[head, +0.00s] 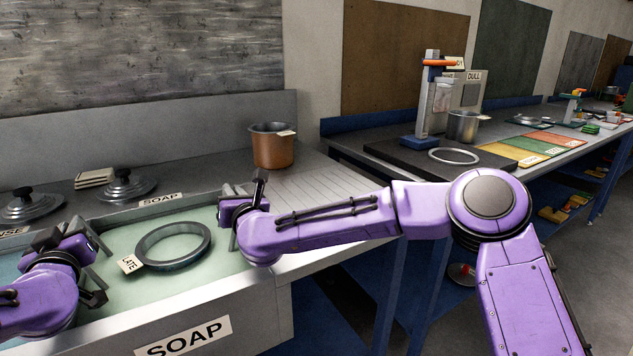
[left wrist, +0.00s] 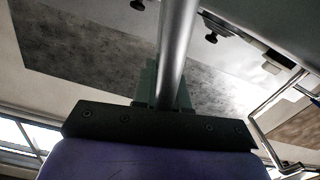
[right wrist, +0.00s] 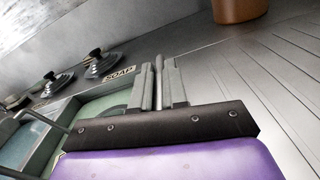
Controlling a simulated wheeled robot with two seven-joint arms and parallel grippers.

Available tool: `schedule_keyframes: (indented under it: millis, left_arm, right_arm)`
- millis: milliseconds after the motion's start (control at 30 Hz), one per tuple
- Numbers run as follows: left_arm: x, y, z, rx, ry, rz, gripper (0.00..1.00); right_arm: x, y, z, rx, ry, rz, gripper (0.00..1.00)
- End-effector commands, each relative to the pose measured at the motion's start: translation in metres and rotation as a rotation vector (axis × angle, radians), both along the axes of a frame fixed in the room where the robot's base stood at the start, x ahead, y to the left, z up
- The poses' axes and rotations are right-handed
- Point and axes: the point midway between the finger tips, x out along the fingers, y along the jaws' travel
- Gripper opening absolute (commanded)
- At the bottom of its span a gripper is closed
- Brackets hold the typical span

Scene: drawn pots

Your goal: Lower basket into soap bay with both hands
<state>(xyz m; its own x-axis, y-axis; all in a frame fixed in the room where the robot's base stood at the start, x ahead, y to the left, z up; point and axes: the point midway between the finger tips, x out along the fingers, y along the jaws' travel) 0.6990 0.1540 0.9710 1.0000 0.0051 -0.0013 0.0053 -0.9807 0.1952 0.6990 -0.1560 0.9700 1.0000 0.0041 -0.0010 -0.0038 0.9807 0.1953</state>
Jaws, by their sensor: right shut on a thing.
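The soap bay (head: 198,337) is a grey-rimmed basin with pale green liquid, labelled SOAP. A grey ring (head: 172,247) with a tag reading LATE lies in it. I cannot make out a whole basket. My right gripper (head: 228,212) is at the bay's right side; in the right wrist view its fingers (right wrist: 159,88) are closed on a thin upright bar (right wrist: 159,66). My left gripper (head: 82,242) is at the bay's left side. In the left wrist view a round metal bar (left wrist: 176,50) runs between or before its fingers; their grip on it is unclear.
Pot lids (head: 128,186) stand on the counter behind the bay. A further bench holds a steel pot (head: 464,126), another ring (head: 453,156) and coloured mats (head: 512,150).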

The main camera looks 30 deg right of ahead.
Motion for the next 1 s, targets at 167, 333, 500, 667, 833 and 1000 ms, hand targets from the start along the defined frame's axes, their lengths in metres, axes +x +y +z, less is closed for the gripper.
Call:
schedule_keyframes:
  millis: [167, 333, 500, 667, 833, 1000]
  left_arm:
    - [0.001, 0.001, 0.002, -0.001, -0.003, 0.004, 0.42]
    - [0.000, 0.001, 0.000, 0.000, 0.000, 0.002, 0.42]
    - [0.000, 0.000, 0.000, 0.000, 0.000, 0.001, 0.42]
    - [0.000, 0.000, 0.000, 0.000, 0.000, 0.001, 0.42]
    - [-0.007, -0.001, 0.000, 0.001, 0.001, -0.001, 0.42]
    - [-0.032, 0.000, 0.001, 0.000, 0.000, -0.001, 0.42]
  right_arm:
    - [-0.001, 0.002, 0.001, -0.004, -0.002, 0.006, 0.00]
    - [-0.001, 0.002, -0.001, -0.004, 0.001, 0.005, 0.20]
    - [0.000, 0.001, 0.000, -0.002, 0.000, 0.003, 0.43]
    - [0.000, 0.001, 0.000, -0.001, 0.001, 0.002, 0.43]
    - [-0.007, 0.001, 0.000, -0.001, 0.000, 0.003, 0.43]
    - [-0.032, 0.000, 0.000, 0.000, 0.001, 0.002, 0.43]
